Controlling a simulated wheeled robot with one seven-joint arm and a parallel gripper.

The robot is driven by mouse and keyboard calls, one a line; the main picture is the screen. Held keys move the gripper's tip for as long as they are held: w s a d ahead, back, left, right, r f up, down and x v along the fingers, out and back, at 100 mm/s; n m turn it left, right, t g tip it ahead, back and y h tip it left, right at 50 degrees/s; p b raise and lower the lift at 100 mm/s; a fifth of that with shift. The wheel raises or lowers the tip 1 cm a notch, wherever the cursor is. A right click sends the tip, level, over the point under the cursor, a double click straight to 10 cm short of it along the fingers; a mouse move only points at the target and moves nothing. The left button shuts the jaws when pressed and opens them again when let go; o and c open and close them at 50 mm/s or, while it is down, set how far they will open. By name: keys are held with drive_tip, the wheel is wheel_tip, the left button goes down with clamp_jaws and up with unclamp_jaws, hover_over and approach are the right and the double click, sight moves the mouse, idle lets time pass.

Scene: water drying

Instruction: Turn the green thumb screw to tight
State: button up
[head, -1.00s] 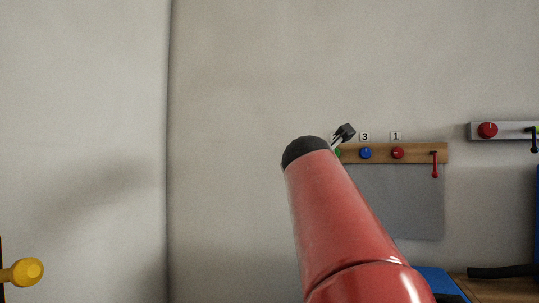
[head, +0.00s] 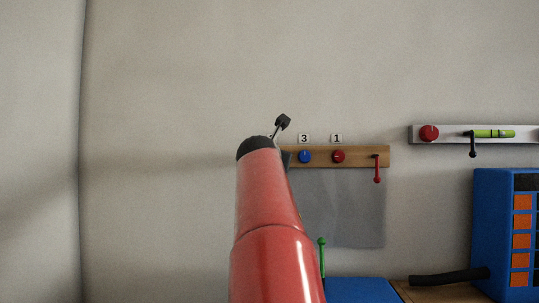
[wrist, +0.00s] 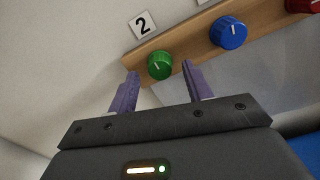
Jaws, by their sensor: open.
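The green thumb screw (wrist: 159,65) is a ribbed round knob on a wooden rail (wrist: 188,38), below a white tag marked 2 (wrist: 143,25) in the wrist view. My gripper (wrist: 160,78) is open, with one purple finger to the left of the green screw and one to its right. The fingers look apart from the screw, and nothing is between them but the view of it. In the head view my red arm hides the green screw and most of my gripper.
A blue knob (wrist: 229,32) sits close to the right of my right finger, with a red knob (head: 338,156) beyond it. A red lever (head: 377,168) hangs at the rail's right end. A grey panel (head: 345,210) is below. A blue cabinet (head: 490,235) stands at right.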

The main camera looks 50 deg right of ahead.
drive_tip(key=shift+w+d, duration=0.25)
drive_tip(key=shift+d, duration=0.05)
drive_tip(key=c, duration=1)
